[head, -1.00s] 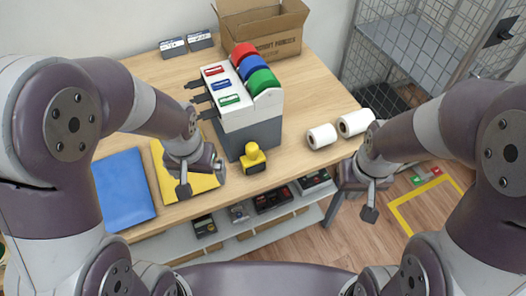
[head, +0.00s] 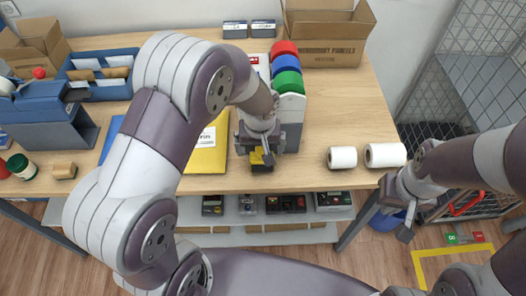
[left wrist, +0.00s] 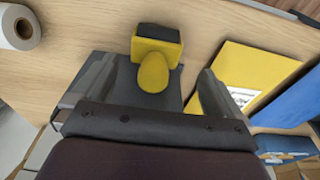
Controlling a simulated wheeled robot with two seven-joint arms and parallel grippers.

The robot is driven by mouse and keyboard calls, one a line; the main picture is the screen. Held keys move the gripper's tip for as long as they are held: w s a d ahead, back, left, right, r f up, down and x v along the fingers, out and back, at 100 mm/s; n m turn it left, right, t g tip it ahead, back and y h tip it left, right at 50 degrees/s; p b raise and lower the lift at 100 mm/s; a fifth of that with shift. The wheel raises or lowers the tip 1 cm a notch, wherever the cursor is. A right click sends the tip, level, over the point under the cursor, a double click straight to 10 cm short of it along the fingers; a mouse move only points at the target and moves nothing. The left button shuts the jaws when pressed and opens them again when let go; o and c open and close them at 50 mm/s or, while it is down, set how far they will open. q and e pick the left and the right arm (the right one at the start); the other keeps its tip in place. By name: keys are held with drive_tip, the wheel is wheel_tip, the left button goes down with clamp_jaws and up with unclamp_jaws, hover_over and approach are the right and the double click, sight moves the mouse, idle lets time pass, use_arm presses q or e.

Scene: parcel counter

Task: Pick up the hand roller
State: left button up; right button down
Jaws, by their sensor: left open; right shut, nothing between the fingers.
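The hand roller appears to be the small yellow thing with a rounded grip and a black part (head: 262,168); it stands near the counter's front edge. In the left wrist view the hand roller (left wrist: 158,68) shows its yellow knob toward me. My left gripper (head: 262,150) is above it and partly hides it in the head view. Its fingers (left wrist: 154,92) are open on either side of the yellow knob, with gaps, not closed on it. My right gripper (head: 398,212) is shut and empty, off the counter's front edge at the right.
The tape dispenser with red, blue and green rolls (head: 289,83) stands just behind my left gripper. A yellow envelope (head: 208,158) lies left of it. A cardboard box (head: 325,35) is at the back.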

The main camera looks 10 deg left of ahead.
use_arm(q)
drive_tip(key=f, duration=0.1)
drive_tip(key=f+p, duration=0.1)
drive_tip(key=f, duration=0.3)
drive_tip(key=shift+w+d, duration=0.1)
drive_tip(key=shift+w, duration=0.15)
drive_tip(key=shift+w+f, duration=0.2)
drive_tip(key=shift+f, duration=0.15)
drive_tip(key=shift+s+d, duration=0.1)
drive_tip(key=c, duration=1.1)
